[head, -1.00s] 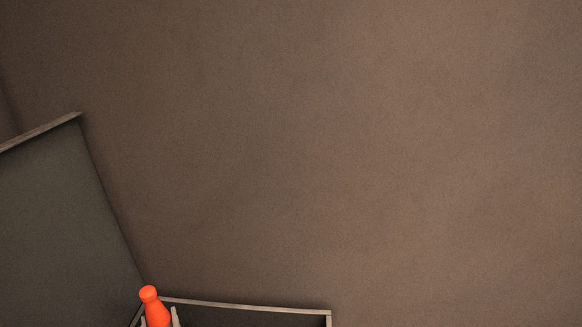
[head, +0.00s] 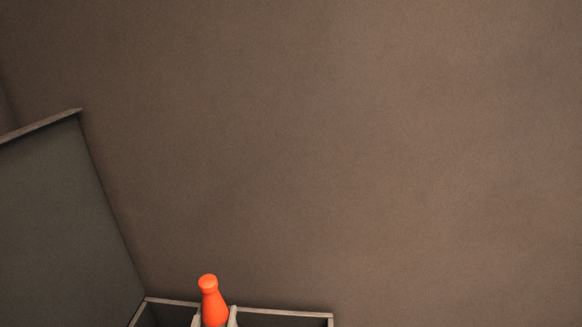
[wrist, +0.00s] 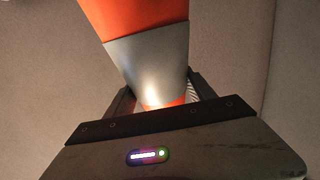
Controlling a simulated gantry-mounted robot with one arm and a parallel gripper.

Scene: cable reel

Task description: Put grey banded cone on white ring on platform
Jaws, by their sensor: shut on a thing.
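The grey banded cone (head: 212,300) shows in the head view at the bottom edge, left of centre, as an orange, knobbed top. In the wrist view the cone (wrist: 150,55) is orange with a wide, shiny grey band. My gripper (wrist: 162,98) is shut on it there, with the jaws around the banded part. In the head view pale grey fingertips seem to flank the cone; its lower part is cut off by the frame. The white ring and the platform are not in view.
A dark open box (head: 285,313) with a pale rim lies at the bottom of the head view, behind the cone. A large dark grey panel (head: 55,220) with a lighter top edge stands at the left. The wide brown surface (head: 360,150) beyond is bare.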

